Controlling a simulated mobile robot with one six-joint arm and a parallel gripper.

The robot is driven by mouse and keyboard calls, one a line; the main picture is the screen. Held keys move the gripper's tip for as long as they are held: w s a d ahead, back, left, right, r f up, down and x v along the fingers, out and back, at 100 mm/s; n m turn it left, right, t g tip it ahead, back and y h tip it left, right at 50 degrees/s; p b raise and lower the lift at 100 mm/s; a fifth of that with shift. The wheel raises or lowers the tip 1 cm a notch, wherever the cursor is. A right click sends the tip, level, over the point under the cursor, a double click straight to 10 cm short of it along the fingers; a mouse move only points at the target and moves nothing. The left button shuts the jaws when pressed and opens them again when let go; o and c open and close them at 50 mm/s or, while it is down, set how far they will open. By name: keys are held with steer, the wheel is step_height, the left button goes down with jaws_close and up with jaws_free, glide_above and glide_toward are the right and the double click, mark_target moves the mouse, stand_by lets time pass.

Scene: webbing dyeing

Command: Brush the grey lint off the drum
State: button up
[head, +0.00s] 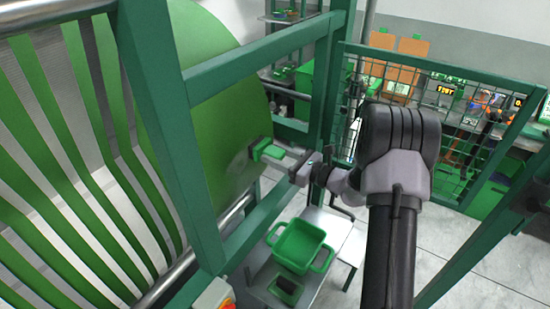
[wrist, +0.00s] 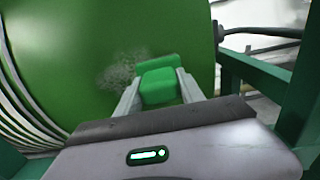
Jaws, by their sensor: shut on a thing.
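The large green drum (head: 222,120) stands at the left in the head view, with green and white webbing over its left part. It fills the upper left of the wrist view (wrist: 60,65). A speckled patch of grey lint (wrist: 118,72) is on the drum's green face, just left of the brush. My gripper (wrist: 158,92) is shut on a green block-like brush (wrist: 157,86). In the head view my gripper (head: 283,159) holds the brush (head: 267,150) close to the drum's right side. I cannot tell whether the brush touches the drum.
Green frame posts (head: 170,110) and a mesh guard (head: 440,105) surround the arm. Below my gripper, a green bin (head: 300,246) stands on a small grey table (head: 338,232). A bench with several items lies behind the mesh.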

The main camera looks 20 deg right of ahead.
steer(key=shift+s+a+b, duration=1.5)
steer(key=shift+s+a, duration=2.65)
steer(key=shift+a, duration=1.45)
steer(key=shift+w+d+r+p, duration=0.3)
steer(key=shift+w+d, duration=1.1)
steer(key=shift+d, duration=0.45)
steer(key=shift+w+d+r+p, duration=0.2)
steer(key=shift+w+d+r, duration=0.1)
steer(key=shift+w+d, duration=1.35)
steer(key=shift+w+d+r+p, duration=0.3)
steer(key=shift+w+d, duration=0.85)
steer(key=shift+d, duration=0.95)
steer(key=b+v, duration=0.1)
steer(key=v, duration=0.5)
